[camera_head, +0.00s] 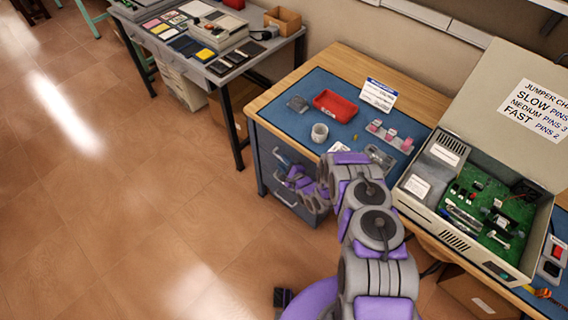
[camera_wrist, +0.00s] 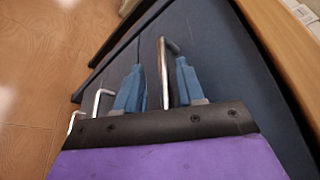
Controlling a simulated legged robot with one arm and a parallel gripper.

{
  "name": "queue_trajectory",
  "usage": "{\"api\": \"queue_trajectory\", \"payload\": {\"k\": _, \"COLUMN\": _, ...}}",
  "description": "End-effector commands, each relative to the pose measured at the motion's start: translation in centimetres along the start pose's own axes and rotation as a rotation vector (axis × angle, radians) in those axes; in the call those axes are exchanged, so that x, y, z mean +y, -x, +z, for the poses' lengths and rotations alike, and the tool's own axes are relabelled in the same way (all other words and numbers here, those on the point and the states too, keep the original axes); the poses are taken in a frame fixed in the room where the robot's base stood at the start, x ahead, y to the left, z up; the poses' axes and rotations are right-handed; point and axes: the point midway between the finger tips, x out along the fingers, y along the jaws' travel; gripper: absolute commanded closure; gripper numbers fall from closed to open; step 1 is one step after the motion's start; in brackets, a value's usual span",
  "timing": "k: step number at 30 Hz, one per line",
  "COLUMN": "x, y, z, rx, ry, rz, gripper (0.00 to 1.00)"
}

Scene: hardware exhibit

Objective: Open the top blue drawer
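The blue drawer cabinet (camera_head: 262,160) stands under the near end of the wooden workbench, with silver bar handles on its front. The top drawer's front (camera_head: 275,148) looks flush with the cabinet. In the wrist view, the nearest handle (camera_wrist: 163,75), which looks like the top one, stands between my gripper's two blue fingers (camera_wrist: 160,64). The fingers are apart, with visible space on both sides of the handle. My gripper (camera_head: 308,190) also shows beside the drawer fronts in the head view, partly merged with my arm. Contact with the handle cannot be told.
Lower handles (camera_wrist: 100,101) line up to the left in the wrist view. The tiled floor (camera_head: 140,210) left of the cabinet is clear.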

Motion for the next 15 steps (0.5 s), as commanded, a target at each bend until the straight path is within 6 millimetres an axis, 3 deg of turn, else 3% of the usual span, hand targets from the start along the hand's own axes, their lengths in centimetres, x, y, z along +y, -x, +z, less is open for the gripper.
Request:
{"api": "queue_trajectory", "payload": {"k": 3, "x": -0.13, "y": 0.14, "z": -0.15, "rx": -0.001, "ry": -0.002, "rz": -0.001, "gripper": 0.63}}
{"api": "queue_trajectory", "payload": {"k": 15, "x": -0.07, "y": 0.02, "z": -0.03, "rx": 0.000, "ry": 0.001, "rz": -0.001, "gripper": 1.00}}
